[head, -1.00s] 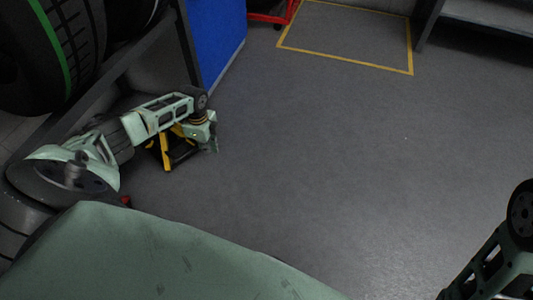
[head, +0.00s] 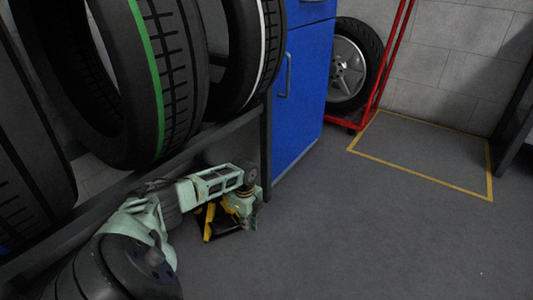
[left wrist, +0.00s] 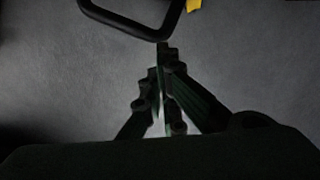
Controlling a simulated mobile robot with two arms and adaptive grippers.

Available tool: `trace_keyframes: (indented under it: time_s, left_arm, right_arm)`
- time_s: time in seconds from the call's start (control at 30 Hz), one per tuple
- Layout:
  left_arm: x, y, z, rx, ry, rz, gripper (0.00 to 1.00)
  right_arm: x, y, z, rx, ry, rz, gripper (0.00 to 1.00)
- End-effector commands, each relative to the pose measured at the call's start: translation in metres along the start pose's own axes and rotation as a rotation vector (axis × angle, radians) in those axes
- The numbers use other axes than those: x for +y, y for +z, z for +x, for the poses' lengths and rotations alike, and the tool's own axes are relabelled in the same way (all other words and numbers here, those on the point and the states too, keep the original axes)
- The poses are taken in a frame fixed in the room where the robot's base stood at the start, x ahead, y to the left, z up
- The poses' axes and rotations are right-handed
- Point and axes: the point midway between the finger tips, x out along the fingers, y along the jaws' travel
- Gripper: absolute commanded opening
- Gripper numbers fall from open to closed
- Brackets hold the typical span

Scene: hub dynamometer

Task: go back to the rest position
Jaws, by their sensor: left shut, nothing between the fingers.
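My left arm reaches in from the left in the head view, pale green with dark joints. My left gripper (head: 243,210) points down close to the floor, beside a yellow and black stand-like object (head: 209,222). In the left wrist view its dark fingers (left wrist: 162,62) are together with nothing between them. A black bar loop (left wrist: 140,28) and a yellow piece (left wrist: 194,5) lie just ahead of the fingertips. I cannot tell if they touch. My right gripper is out of view.
A tyre rack (head: 266,150) with large tyres (head: 178,75) stands close to my left arm. A blue cabinet (head: 305,95) and a red trolley (head: 383,75) with a wheel (head: 348,68) are behind. A yellow-outlined floor area (head: 425,150) and the right floor are clear.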

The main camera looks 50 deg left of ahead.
Motion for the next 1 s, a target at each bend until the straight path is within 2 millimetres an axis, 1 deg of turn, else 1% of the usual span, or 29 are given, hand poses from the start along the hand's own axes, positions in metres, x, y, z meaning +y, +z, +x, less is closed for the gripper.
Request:
trace_keyframes:
  time_s: [0.03, 0.1, 0.2, 0.3, 0.57, 0.67, 0.73, 0.77, 0.87, 0.9, 0.97, 1.0]
  left_arm:
    - [-0.001, 0.0, -0.01, 0.001, -0.003, 0.003, 0.0]
    - [0.0, -0.002, -0.021, 0.002, -0.001, 0.003, 0.0]
    - [0.0, -0.002, -0.033, 0.005, 0.0, 0.003, 0.0]
    - [0.0, -0.004, -0.04, 0.007, 0.0, 0.003, 0.0]
    - [0.0, -0.004, -0.043, 0.009, 0.001, 0.003, 0.0]
    - [-0.004, -0.015, -0.041, 0.013, -0.022, 0.01, 0.0]
    - [-0.012, -0.036, -0.037, 0.026, -0.072, 0.018, 0.0]
    - [-0.018, -0.05, -0.035, 0.035, -0.104, 0.022, 0.0]
    - [-0.037, -0.112, -0.034, 0.101, -0.248, 0.031, 0.0]
    - [-0.043, -0.141, -0.036, 0.142, -0.315, 0.031, 0.0]
    - [-0.052, -0.186, -0.045, 0.216, -0.415, 0.024, 0.0]
    - [-0.055, -0.215, -0.054, 0.273, -0.476, 0.016, 0.0]
  right_arm:
    - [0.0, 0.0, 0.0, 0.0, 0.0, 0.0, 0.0]
    - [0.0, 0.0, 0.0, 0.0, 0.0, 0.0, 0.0]
    - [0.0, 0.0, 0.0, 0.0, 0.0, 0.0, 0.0]
    - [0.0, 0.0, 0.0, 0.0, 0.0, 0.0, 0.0]
    - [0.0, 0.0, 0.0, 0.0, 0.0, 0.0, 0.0]
    - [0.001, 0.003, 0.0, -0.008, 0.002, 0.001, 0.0]
    - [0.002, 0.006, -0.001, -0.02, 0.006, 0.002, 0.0]
    - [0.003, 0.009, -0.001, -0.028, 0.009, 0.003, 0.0]
    - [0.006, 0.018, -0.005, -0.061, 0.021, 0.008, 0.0]
    - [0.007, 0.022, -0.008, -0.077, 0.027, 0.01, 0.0]
    - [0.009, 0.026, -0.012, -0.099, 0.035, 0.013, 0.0]
    - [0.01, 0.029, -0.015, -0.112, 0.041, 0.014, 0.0]
